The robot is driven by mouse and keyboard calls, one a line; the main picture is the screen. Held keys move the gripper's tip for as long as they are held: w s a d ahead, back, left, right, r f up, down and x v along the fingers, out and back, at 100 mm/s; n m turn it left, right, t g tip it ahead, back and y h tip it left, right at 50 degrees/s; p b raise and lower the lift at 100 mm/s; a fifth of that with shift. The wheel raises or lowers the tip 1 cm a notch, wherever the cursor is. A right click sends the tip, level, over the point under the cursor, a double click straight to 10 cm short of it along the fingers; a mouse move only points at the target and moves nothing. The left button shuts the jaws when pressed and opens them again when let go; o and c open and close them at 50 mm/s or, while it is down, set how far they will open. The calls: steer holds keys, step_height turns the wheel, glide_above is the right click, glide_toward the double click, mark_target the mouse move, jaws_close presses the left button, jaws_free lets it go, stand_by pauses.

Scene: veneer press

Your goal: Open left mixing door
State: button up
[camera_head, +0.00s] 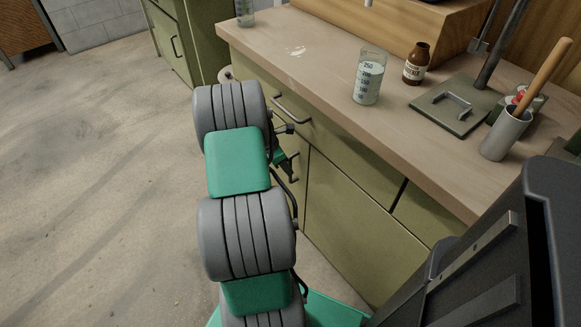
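The olive-green bench cabinet (360,225) has door and drawer fronts under a wooden top. The left door (301,160) is a narrow visible strip beside my arm, below a drawer (320,128), and looks shut. Most of it is hidden behind my grey and green arm. A dark handle (293,172) shows near that door's upper right edge. My gripper (285,164) shows only in part, green and black, just past the arm and close to this handle. I cannot tell whether it touches the handle or whether its fingers are open.
The drawer has a metal bar handle (291,109). The worktop (310,60) holds a beaker (369,77), a brown bottle (416,64), a plate with a grip (455,108) and a metal cup (506,134). Open concrete floor (100,180) lies to the left.

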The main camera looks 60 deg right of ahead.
steer(key=shift+s+d, duration=0.55)
steer(key=shift+d, duration=0.15)
steer(key=shift+s+d+f+b, duration=0.2)
steer(key=shift+f+b, duration=0.1)
steer(key=shift+f, duration=0.25)
steer(key=shift+c, duration=0.2)
jaws_close()
